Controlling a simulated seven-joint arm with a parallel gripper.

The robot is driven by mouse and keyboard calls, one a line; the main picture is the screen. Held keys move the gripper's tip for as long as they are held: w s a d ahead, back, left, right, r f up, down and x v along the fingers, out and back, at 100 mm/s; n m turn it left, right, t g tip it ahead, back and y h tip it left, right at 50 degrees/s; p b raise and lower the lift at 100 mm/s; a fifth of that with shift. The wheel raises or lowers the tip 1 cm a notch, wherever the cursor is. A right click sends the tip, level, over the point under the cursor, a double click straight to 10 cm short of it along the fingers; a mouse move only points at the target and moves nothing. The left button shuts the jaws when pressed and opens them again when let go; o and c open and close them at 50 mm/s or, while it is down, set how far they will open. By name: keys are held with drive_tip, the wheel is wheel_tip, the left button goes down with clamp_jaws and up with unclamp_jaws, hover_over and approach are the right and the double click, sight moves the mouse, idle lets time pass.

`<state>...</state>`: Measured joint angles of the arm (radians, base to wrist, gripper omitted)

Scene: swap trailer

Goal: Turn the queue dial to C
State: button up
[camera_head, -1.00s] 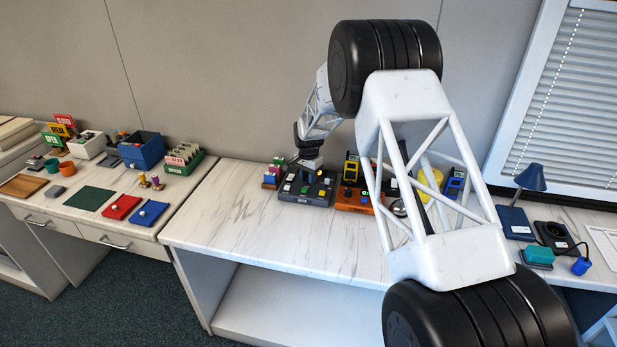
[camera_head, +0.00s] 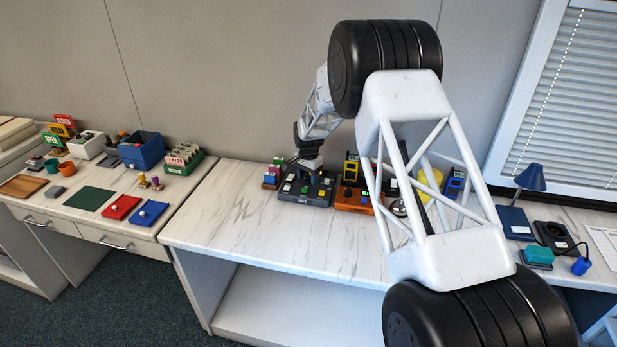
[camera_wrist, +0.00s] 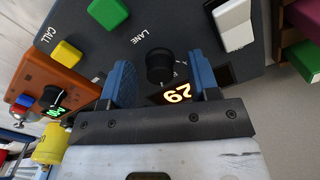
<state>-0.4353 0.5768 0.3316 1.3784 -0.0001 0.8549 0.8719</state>
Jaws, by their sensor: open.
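A dark console (camera_head: 318,201) stands on the white marbled counter, and its top fills much of the wrist view (camera_wrist: 200,15). On it is a round black dial (camera_wrist: 160,68), beside a lit display (camera_wrist: 177,93) reading 29. Small marks by the dial are too small to read, so its setting cannot be told. My gripper (camera_wrist: 164,78) is open, with one blue finger on each side of the dial. A gap shows around the dial; contact cannot be told. In the head view my gripper (camera_head: 309,166) is over the console's back part, and the dial is hidden.
The console also has a green button (camera_wrist: 108,12), a yellow button (camera_wrist: 66,51) and a white rocker switch (camera_wrist: 234,25). An orange box (camera_head: 352,203) with another black dial (camera_wrist: 54,96) is close beside it. Coloured blocks (camera_head: 271,178) stand at its left. The counter in front (camera_head: 240,220) is clear.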

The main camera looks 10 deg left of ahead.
sight(309, 177)
drive_tip(key=shift+r, duration=3.9)
drive_tip(key=shift+s+d+r, duration=0.15)
drive_tip(key=shift+d+r, duration=0.25)
drive_tip(key=shift+r, duration=0.05)
drive_tip(key=s+d+r+n+t, duration=0.1)
drive_tip(key=s+d+r+n, duration=0.1)
drive_tip(key=s+d+r, duration=2.3)
drive_tip(key=s+d+r+n+t, duration=0.1)
drive_tip(key=s+d, duration=0.4)
drive_tip(key=s, duration=0.3)
drive_tip(key=s+d+r, duration=0.1)
drive_tip(key=s+d, duration=0.5)
drive_tip(key=s, duration=0.2)
drive_tip(key=s+d+f+n, duration=0.1)
drive_tip(key=s+d+f, duration=0.1)
drive_tip(key=s, duration=0.7)
drive_tip(key=s+d+f, duration=0.2)
drive_tip(key=s+d, duration=0.1)
drive_tip(key=s, duration=0.6)
drive_tip(key=shift+s+f+n+t, duration=0.2)
drive_tip(key=shift+n+t, duration=0.1)
drive_tip(key=shift+n, duration=0.1)
